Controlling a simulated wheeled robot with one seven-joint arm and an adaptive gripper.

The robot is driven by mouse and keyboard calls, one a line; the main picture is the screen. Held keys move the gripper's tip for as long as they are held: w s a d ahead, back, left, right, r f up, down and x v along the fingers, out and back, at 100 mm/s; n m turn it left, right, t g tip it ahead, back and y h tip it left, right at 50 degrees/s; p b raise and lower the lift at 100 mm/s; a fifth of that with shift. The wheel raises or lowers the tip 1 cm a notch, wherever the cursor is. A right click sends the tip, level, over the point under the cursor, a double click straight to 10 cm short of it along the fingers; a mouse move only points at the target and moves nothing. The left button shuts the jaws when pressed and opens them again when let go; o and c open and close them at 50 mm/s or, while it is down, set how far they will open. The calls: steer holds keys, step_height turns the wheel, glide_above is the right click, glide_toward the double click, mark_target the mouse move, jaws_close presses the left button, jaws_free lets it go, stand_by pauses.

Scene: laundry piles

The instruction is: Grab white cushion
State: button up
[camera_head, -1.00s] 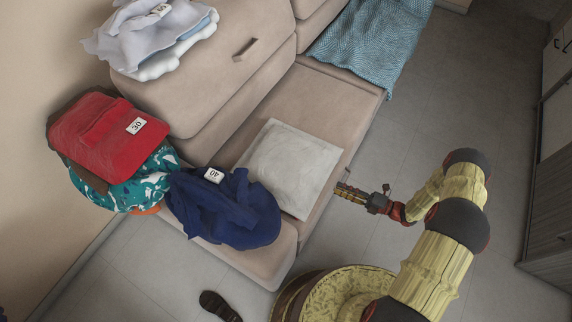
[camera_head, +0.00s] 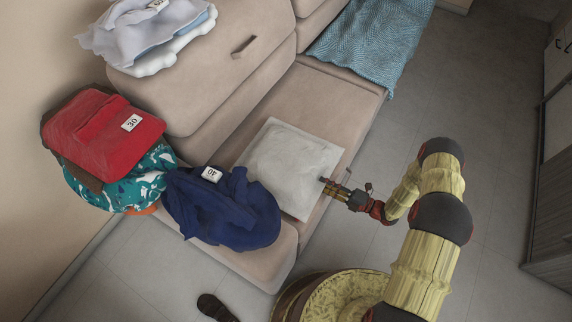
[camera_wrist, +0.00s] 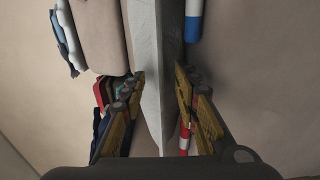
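The white cushion (camera_head: 291,168) lies on the beige sofa seat, beside a dark blue garment. In the wrist view the cushion (camera_wrist: 146,60) shows as a pale upright strip between the two fingers. My gripper (camera_head: 326,184) is at the cushion's right edge in the head view. In the wrist view my gripper (camera_wrist: 160,85) is open, with one finger on each side of the cushion's edge. The left finger looks close to the cushion; I cannot tell whether it touches.
The beige sofa (camera_head: 323,99) carries a blue garment (camera_head: 224,211), a teal blanket (camera_head: 371,42) and folded clothes (camera_head: 150,32). A red backpack (camera_head: 101,134) rests on a teal patterned pile (camera_head: 125,187). A dark shoe (camera_head: 215,306) lies on the floor. Floor at right is clear.

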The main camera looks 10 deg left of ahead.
steer(key=c, duration=0.8)
jaws_close()
